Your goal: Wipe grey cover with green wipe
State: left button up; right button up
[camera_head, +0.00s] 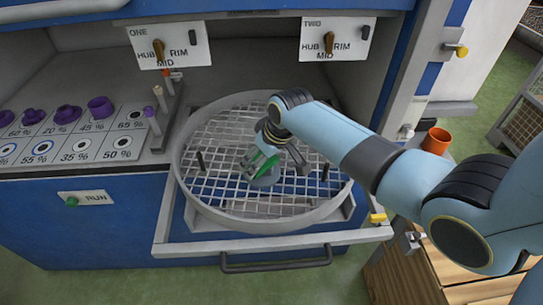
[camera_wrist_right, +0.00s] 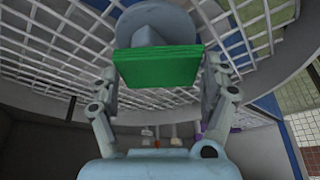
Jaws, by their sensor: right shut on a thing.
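The green wipe (camera_wrist_right: 158,67) is a flat green block between the two fingers of my right gripper (camera_wrist_right: 160,78), which is shut on it. In the head view, the right gripper (camera_head: 274,164) is low over the middle of the round wire turntable (camera_head: 225,215), with a sliver of the green wipe (camera_head: 264,165) showing. The grey cover (camera_head: 266,181) is a small rounded grey piece on the mesh just under the wipe. In the wrist view, the cover (camera_wrist_right: 155,22) shows right behind the wipe; I cannot tell whether they touch. My left gripper is not in view.
Dark upright pins (camera_head: 200,161) stand on the mesh. A panel with purple knobs and percentage labels (camera_head: 80,135) lies at left. Two dial signs (camera_head: 168,45) hang above. A drawer handle (camera_head: 275,263) is in front. An orange cup (camera_head: 436,140) stands at right.

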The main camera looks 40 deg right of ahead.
aim_at(275, 163)
jog(key=shift+s+d+p, duration=0.45)
jog(key=shift+s+d, duration=0.15)
jog(key=shift+d, duration=0.15)
jog(key=shift+s+d+p, duration=0.4)
jog(key=shift+s+d, duration=0.15)
jog(key=shift+d, duration=0.2)
jog(key=shift+s+d+f, duration=0.2)
jog(key=shift+s+d, duration=0.2)
jog(key=shift+d, duration=0.1)
jog(key=shift+w+r+p, duration=0.1)
jog(key=shift+r+p, duration=0.35)
jog(key=shift+r, duration=3.65)
